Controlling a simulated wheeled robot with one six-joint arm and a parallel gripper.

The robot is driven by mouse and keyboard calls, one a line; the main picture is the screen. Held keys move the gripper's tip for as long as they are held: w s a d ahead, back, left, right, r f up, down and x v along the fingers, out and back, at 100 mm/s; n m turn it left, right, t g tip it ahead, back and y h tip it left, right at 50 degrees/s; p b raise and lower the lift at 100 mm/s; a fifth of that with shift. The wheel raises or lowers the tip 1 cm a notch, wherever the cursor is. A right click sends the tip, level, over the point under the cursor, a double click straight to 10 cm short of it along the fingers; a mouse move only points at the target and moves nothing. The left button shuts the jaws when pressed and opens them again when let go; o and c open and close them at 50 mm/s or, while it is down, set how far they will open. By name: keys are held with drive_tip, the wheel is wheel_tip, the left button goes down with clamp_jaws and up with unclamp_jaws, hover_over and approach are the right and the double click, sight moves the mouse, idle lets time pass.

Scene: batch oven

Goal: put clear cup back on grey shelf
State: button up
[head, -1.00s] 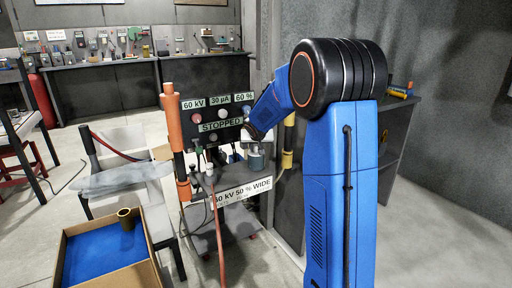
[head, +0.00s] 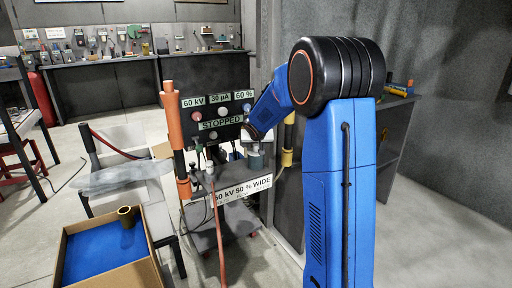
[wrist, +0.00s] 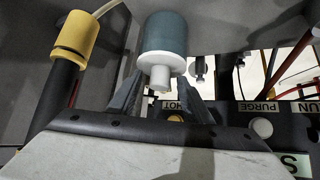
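No plainly clear cup shows. A teal cup-like cylinder (wrist: 165,32) with a white collar and a narrower white stub is in the upper middle of the wrist view. In the head view it is a small teal shape (head: 256,161) at the end of my arm, by the machine. My gripper (wrist: 161,84) has its two grey fingers either side of the stub, below the collar. I cannot tell whether they touch or grip it. In the head view my gripper (head: 251,135) is small and partly hidden. I cannot make out which surface is the grey shelf.
The control panel (head: 218,126) reading STOPPED stands behind the gripper. An orange post (head: 172,125) is left of it, a yellow-banded post (head: 287,157) right. A box with a blue bottom (head: 95,257) holds a brass-coloured cup (head: 126,217). Open floor lies at right.

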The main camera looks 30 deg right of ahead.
drive_tip(key=v, duration=1.7)
drive_tip(key=shift+s, duration=0.2)
drive_tip(key=shift+r, duration=0.1)
idle(0.5)
drive_tip(key=s+a+f+n+g+y, duration=0.1)
drive_tip(key=s+a+f, duration=0.2)
drive_tip(key=s, duration=1)
drive_tip(key=s+a+f+n+g+y, duration=0.1)
drive_tip(key=s+a+f+n, duration=0.1)
drive_tip(key=s+a, duration=0.6)
drive_tip(key=s+a+f+n+g+y, duration=0.1)
drive_tip(key=s+a+f, duration=0.3)
drive_tip(key=s, duration=1.5)
drive_tip(key=shift+s+a+f+n+y, duration=0.25)
drive_tip(key=shift+a+f+n+y, duration=0.1)
drive_tip(key=shift+a+n+y, duration=0.3)
drive_tip(key=shift+a, duration=0.1)
